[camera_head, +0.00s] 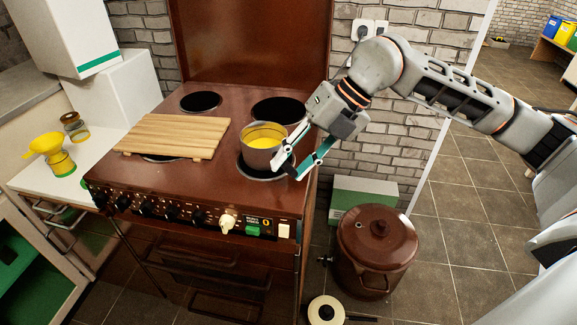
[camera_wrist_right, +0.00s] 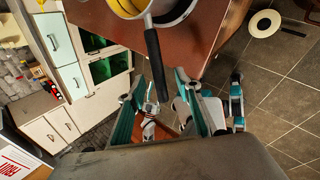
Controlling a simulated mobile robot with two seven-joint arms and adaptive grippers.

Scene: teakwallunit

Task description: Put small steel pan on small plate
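The small steel pan (camera_head: 262,157), yellow inside, stands upright over the front right hotplate of the brown stove. Its black handle (camera_wrist_right: 155,60) points toward my right gripper in the wrist view. My right gripper (camera_head: 290,167) is at the pan's right side, at the handle. In the wrist view its teal fingers (camera_wrist_right: 159,77) are spread, with the handle's end between them and gaps beside it. A smaller dark round hotplate (camera_head: 201,102), at the back left, is bare; no loose plate is clearly visible.
A slatted wooden board (camera_head: 175,135) covers the stove's front left. The back right hotplate (camera_head: 278,110) is bare. A yellow funnel (camera_head: 46,144) stands on the left counter. A brown lidded pot (camera_head: 376,240) and a cream-lidded pan (camera_head: 326,311) are on the floor.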

